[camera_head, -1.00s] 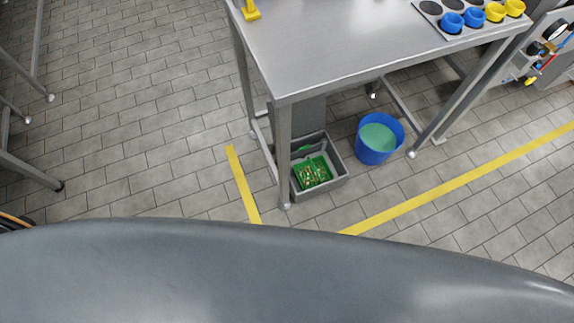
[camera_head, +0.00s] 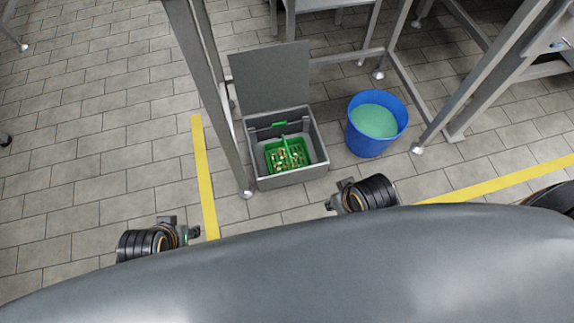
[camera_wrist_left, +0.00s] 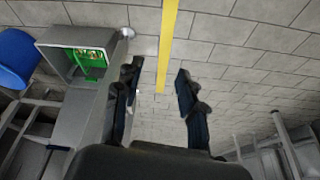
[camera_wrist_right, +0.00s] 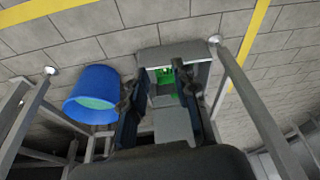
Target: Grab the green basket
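The green basket (camera_head: 288,153) sits inside an open grey box (camera_head: 262,184) on the floor, with small gold and green pieces in it. It also shows in the left wrist view (camera_wrist_left: 90,57) and, partly hidden by a finger, in the right wrist view (camera_wrist_right: 165,76). My left gripper (camera_head: 192,234) is left of the box, past the yellow line; its fingers are apart and empty in the left wrist view (camera_wrist_left: 158,80). My right gripper (camera_head: 332,203) is just in front of the box's right corner; its fingers are apart in the right wrist view (camera_wrist_right: 151,72), facing the box, holding nothing.
The box's grey lid (camera_head: 270,77) stands raised behind it. A metal table leg (camera_head: 212,95) stands close to the box's left side. A blue bin (camera_head: 364,144) with a pale green inside stands to its right. Yellow floor lines (camera_head: 205,178) run nearby.

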